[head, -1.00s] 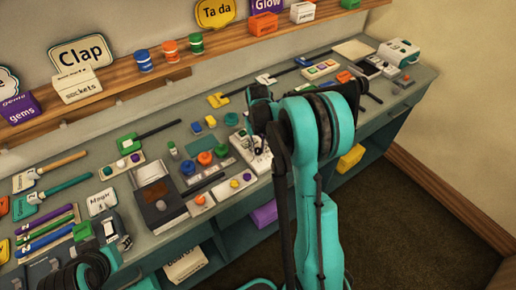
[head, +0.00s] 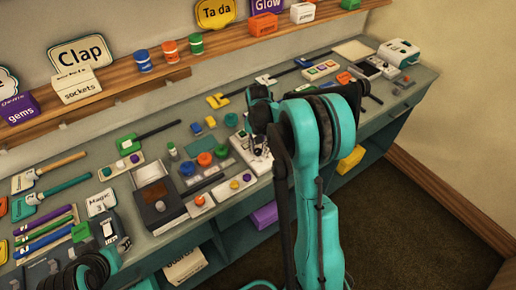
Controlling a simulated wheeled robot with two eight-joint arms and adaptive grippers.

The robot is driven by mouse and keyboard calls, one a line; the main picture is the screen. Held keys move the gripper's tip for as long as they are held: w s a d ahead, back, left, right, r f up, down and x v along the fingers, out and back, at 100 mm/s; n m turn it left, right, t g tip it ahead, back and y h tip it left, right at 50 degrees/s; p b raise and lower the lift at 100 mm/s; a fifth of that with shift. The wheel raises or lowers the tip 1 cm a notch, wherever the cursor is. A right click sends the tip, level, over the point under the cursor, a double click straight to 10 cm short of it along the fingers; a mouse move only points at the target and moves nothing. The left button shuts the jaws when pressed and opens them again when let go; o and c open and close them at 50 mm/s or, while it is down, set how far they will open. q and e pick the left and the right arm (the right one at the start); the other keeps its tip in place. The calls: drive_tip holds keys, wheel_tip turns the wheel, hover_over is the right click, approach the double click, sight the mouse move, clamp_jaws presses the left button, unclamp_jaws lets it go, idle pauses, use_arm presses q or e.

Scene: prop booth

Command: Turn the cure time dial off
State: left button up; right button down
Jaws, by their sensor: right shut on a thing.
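My right gripper (head: 258,148) is low over the bench, under the black and teal wrist of my right arm. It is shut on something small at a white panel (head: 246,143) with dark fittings. The wrist and fingers cover most of that spot, so I cannot read a dial or its setting there. A dark grey box (head: 152,211) with a windowed top and a round knob (head: 160,206) stands left of the gripper, apart from it. I cannot tell which control is the cure time dial. My left arm shows at the lower left; its gripper does not show.
Close by are a small panel with coloured buttons (head: 234,187), blue (head: 188,168) and orange (head: 205,159) round pieces, and a green-headed tool (head: 127,141). Tools and pens crowd the left. A shelf (head: 113,101) runs along the wall. The bench's front edge (head: 155,245) is near.

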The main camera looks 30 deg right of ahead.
sight(258, 151)
drive_tip(key=c, duration=1.3)
unclamp_jaws()
drive_tip(key=shift+o, duration=0.2)
wheel_tip(258, 151, up, 12)
drive_tip(key=s+a+r+n+t+b, duration=0.2)
drive_tip(key=s+a+r+n+t, duration=0.15)
drive_tip(key=s+a, duration=0.55)
drive_tip(key=s+a+f+n+t+b, duration=0.1)
drive_tip(key=s+a+f+n+t, duration=0.2)
drive_tip(key=s, duration=0.7)
drive_tip(key=a+f+n, duration=0.1)
drive_tip(key=a+f, duration=0.1)
drive_tip(key=a, duration=0.1)
drive_tip(key=shift+s+a+f+n+t, duration=0.15)
drive_tip(key=shift+a+n+t, duration=0.1)
drive_tip(key=shift+n+t, duration=0.1)
